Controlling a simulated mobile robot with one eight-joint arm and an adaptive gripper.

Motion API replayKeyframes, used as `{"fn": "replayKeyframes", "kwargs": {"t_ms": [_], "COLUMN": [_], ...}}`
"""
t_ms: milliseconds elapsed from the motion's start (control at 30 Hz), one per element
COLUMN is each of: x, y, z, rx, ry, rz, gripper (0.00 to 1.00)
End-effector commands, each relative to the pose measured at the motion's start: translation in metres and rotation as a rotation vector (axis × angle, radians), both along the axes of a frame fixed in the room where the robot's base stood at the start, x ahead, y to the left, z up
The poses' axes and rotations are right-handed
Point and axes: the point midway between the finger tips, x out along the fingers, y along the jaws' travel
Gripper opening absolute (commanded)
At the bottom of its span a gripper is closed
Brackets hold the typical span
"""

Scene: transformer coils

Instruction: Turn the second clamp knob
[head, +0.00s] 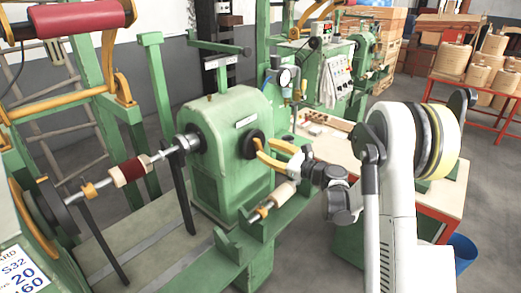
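No part is plainly marked as the second clamp knob, so I cannot tell which it is. A green machine head (222,138) in the middle has a dark round hub (251,145) on its right side, with a curved yellow-orange handle (279,149) beside it. Below it, a pale handle (284,194) with a small yellow-orange end piece (262,210) lies near a green bracket. My gripper (303,163), small and grey, is at the right end of the curved handle. Its fingers are too small and overlapped to show whether they touch or are closed.
A shaft with a red and cream coil (133,169) runs left from the head to a dark disc (60,209). A bench (438,187) is behind my arm. A blue bin (462,252) and red rack (473,93) stand right. Grey floor is open between them.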

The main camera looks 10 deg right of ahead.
Motion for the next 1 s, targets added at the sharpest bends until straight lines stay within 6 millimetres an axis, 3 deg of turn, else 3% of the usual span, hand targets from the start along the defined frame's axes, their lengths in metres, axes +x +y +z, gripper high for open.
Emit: {"fn": "replayKeyframes", "kwargs": {"t_ms": [200, 533, 567, 667, 700, 1000], "x": [0.021, 0.025, 0.025, 0.025, 0.025, 0.025], "y": [0.016, 0.018, 0.018, 0.018, 0.018, 0.018], "z": [-0.001, 0.000, 0.000, 0.000, 0.000, 0.000], "rx": [-0.001, -0.001, -0.001, -0.001, -0.001, -0.005], "ry": [0.000, 0.000, 0.000, 0.000, 0.000, -0.003], "rz": [0.002, 0.001, 0.001, 0.001, 0.001, 0.001], "gripper": [0.38, 0.38, 0.34, 0.03, 0.00, 0.00]}}
